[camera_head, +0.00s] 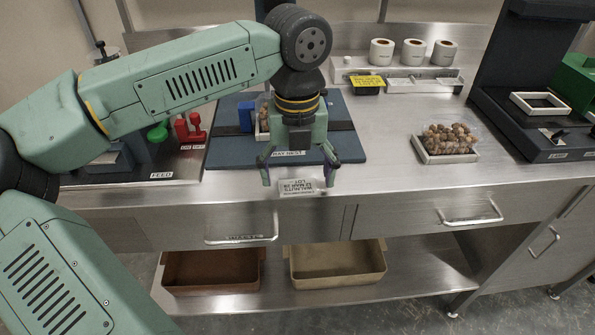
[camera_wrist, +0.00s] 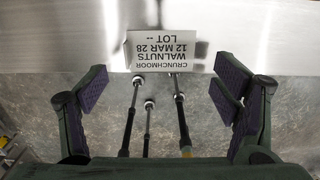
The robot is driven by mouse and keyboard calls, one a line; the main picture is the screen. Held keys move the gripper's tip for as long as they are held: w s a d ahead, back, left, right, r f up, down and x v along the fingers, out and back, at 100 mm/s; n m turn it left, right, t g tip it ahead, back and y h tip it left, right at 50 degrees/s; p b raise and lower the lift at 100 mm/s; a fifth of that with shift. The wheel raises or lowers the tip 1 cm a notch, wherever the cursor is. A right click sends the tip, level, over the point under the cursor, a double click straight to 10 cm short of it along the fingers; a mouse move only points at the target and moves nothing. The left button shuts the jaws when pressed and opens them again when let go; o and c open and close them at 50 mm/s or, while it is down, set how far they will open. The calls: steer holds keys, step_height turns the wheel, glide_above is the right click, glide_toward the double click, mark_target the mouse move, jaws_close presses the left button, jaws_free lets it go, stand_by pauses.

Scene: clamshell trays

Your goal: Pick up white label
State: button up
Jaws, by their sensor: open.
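The white label (camera_head: 297,186) lies on the steel bench at its front edge, with printed walnut text upside down. It also shows in the wrist view (camera_wrist: 162,50), flat and uncovered, close to the bench edge. My gripper (camera_head: 298,173) is open and empty, pointing down above the front of the bench. In the wrist view its fingers (camera_wrist: 160,97) stand wide apart to either side, with the label beyond them, toward the top of the picture. Several thin dark rods with pale tips reach between the fingers toward the label. I cannot tell the exact height of my fingertips above it.
A blue tray station (camera_head: 225,155) stands behind my gripper, holding a partly hidden clamshell. A filled walnut tray (camera_head: 436,158) is to the right. Label rolls (camera_head: 413,52) stand at the back. Drawer handles (camera_head: 241,239) stick out below the edge. The bench right of the label is clear.

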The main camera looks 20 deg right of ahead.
mark_target(297, 190)
steer(key=shift+r, duration=0.1)
step_height(297, 190, up, 12)
stand_by(0.4)
